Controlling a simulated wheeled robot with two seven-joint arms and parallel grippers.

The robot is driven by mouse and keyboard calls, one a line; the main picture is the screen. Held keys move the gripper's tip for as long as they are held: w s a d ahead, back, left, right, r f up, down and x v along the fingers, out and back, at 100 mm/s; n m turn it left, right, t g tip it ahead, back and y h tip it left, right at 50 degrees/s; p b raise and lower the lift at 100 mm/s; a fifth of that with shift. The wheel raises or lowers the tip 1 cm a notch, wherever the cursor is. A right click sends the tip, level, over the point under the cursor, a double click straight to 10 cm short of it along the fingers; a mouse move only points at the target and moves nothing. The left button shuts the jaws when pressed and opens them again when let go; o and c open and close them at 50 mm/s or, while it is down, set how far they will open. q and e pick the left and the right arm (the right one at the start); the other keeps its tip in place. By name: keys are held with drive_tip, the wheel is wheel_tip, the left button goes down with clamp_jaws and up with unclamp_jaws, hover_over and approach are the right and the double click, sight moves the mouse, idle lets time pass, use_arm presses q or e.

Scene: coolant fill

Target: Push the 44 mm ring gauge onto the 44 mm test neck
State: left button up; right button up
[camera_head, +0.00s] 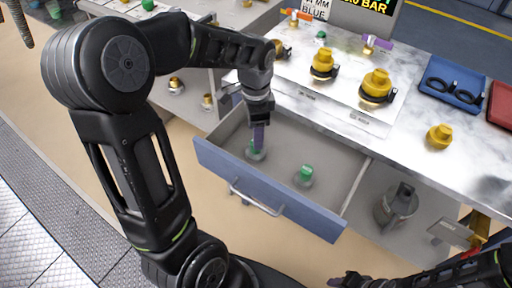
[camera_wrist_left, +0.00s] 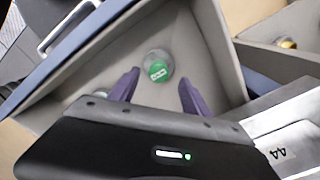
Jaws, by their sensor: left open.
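My left gripper (camera_head: 259,138) reaches down into the open drawer (camera_head: 270,203). In the left wrist view its purple fingers (camera_wrist_left: 158,95) are apart and empty, with a green-topped clear piece (camera_wrist_left: 157,68) beyond them. Two green-topped pieces stand in the drawer, one under the gripper (camera_head: 256,152) and one to the right (camera_head: 305,175). Brass necks (camera_head: 323,62) (camera_head: 377,83) with black rings stand on a white board. Which is the 44 mm neck or ring gauge I cannot tell. My right gripper (camera_head: 345,281) is barely visible at the bottom edge; its jaws are unclear.
A blue tray (camera_head: 433,96) with black rings lies on the marble counter, beside a red tray (camera_head: 502,108). A loose brass piece (camera_head: 439,136) stands nearer the counter edge. A label reading 44 (camera_wrist_left: 280,153) shows beside the drawer. A grey canister (camera_head: 397,205) stands below the counter.

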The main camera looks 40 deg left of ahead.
sight(254, 156)
use_arm(q)
drive_tip(key=shift+s+f, duration=0.15)
drive_tip(key=shift+f, duration=2.5)
clamp_jaws()
